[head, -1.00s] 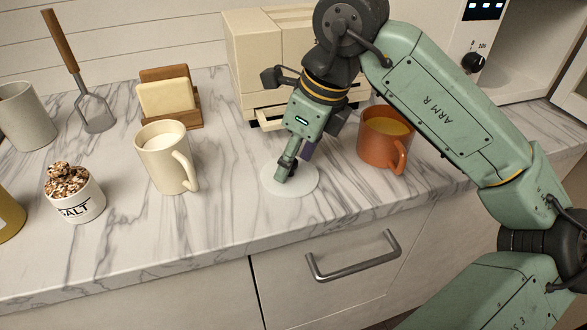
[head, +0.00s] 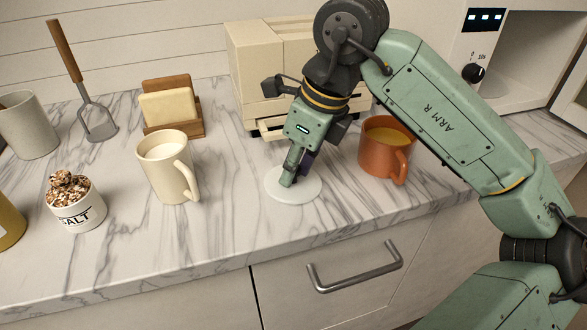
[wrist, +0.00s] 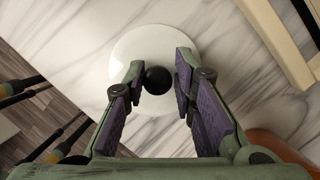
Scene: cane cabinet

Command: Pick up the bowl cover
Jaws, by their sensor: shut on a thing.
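The bowl cover (head: 308,188) is a thin, pale round disc on the marble counter, near the front edge. The wrist view shows its white disc (wrist: 140,45) with a round black knob (wrist: 158,80) in the middle. My gripper (head: 291,180) points down over the cover. In the wrist view my gripper (wrist: 157,76) has its purple-padded fingers on either side of the knob, shut on it. The fingers hide the knob in the head view. The cover looks flat on the counter; I cannot tell any gap beneath it.
An orange mug (head: 385,150) stands close on the right. A cream mug (head: 165,172) stands to the left, with a salt jar (head: 77,205) beyond it. A cream cabinet with small drawers (head: 258,75) is behind. The counter's front edge is close.

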